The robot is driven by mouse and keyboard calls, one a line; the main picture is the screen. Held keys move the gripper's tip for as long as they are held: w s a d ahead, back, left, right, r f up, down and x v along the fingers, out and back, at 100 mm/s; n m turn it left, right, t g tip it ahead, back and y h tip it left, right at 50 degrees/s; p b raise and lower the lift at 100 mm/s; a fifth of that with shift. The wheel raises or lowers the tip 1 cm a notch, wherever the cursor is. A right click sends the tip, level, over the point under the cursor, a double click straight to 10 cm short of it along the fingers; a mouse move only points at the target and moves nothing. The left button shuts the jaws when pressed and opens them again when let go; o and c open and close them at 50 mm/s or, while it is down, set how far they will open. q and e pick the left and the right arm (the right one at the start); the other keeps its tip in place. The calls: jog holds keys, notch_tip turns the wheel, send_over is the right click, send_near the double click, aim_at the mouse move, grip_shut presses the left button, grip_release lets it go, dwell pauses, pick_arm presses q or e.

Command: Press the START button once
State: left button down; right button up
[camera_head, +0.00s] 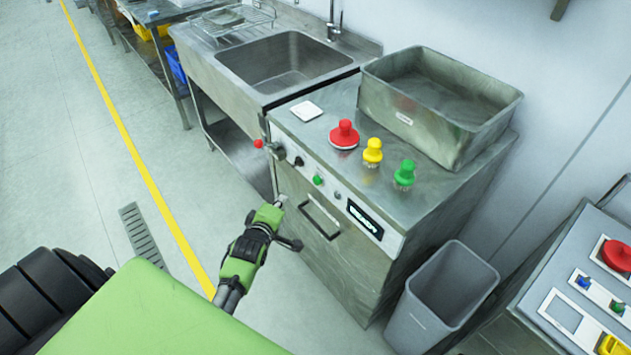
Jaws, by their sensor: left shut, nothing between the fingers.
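A small green button (318,180) sits on the white control strip along the front of the steel cabinet (440,205); no START label is legible. The strip also has a dark knob (299,161), a small grey knob or button (337,195) and a lit display (365,220). My left gripper (281,201) is shut and empty, in front of the cabinet door. In the picture its tip is below and left of the green button and apart from it. My right gripper is out of view.
A door handle (318,220) is close to my left gripper. A lever with a red ball (258,143) is at the cabinet's left corner. Red (344,134), yellow (373,152) and green (404,175) knobbed items and a steel bin (440,105) stand on top. A grey bin (440,295) stands right.

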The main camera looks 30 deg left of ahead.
aim_at(317, 180)
pick_arm(q)
jog(key=w+d+b, duration=0.3)
jog(key=w+b, duration=0.1)
jog(key=w, duration=0.4)
jog(key=shift+d, duration=0.2)
jog(key=shift+w, duration=0.15)
dwell(1.2)
jog(key=shift+w+d, duration=0.15)
jog(key=shift+w, duration=0.1)
jog(key=shift+w+d, duration=0.2)
jog(key=shift+w, duration=0.3)
dwell(1.0)
jog(key=shift+s, duration=0.1)
jog(key=shift+s+a+p, duration=0.3)
jog(key=shift+s+p, duration=0.25)
jog(key=shift+s, duration=0.2)
